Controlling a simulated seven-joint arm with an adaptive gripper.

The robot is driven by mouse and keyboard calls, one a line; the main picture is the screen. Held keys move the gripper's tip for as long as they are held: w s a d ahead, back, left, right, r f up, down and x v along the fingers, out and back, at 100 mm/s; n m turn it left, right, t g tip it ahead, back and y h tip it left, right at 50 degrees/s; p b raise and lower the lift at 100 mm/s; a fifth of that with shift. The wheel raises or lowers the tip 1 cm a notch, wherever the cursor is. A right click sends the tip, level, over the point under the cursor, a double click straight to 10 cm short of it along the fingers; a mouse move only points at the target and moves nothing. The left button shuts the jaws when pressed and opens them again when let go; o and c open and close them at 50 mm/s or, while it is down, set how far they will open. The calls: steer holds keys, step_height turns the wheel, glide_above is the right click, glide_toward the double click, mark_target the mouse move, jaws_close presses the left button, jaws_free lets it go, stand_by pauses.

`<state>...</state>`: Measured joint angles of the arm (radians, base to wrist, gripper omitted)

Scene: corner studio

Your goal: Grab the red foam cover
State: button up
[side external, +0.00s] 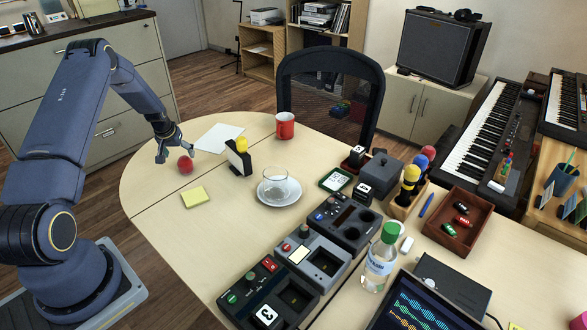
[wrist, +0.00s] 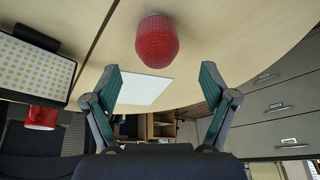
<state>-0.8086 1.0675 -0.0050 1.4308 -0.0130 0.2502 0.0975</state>
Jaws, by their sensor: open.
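The red foam cover (side external: 185,164) is a small rounded red piece with a fine mesh-like surface. It rests on the left end of the wooden table in the side external view. In the wrist view the red foam cover (wrist: 157,41) shows at the top centre, beyond the fingertips and apart from them. My gripper (side external: 174,153) is open and empty, just above and beside the cover in the side external view. In the wrist view its two spread fingers (wrist: 160,88) have green inner pads, with nothing between them.
A red mug (side external: 285,126) and a glass cup on a saucer (side external: 279,198) stand further right. The table's rounded edge is close at left.

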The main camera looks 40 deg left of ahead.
mark_target(186, 165)
steer(key=x, duration=0.2)
steer(key=shift+w+f, duration=0.1)
steer(key=shift+f, duration=0.3)
steer(key=x, duration=0.5)
steer(key=shift+d, duration=0.25)
steer(key=shift+c, duration=0.4)
steer(key=c, duration=0.8)
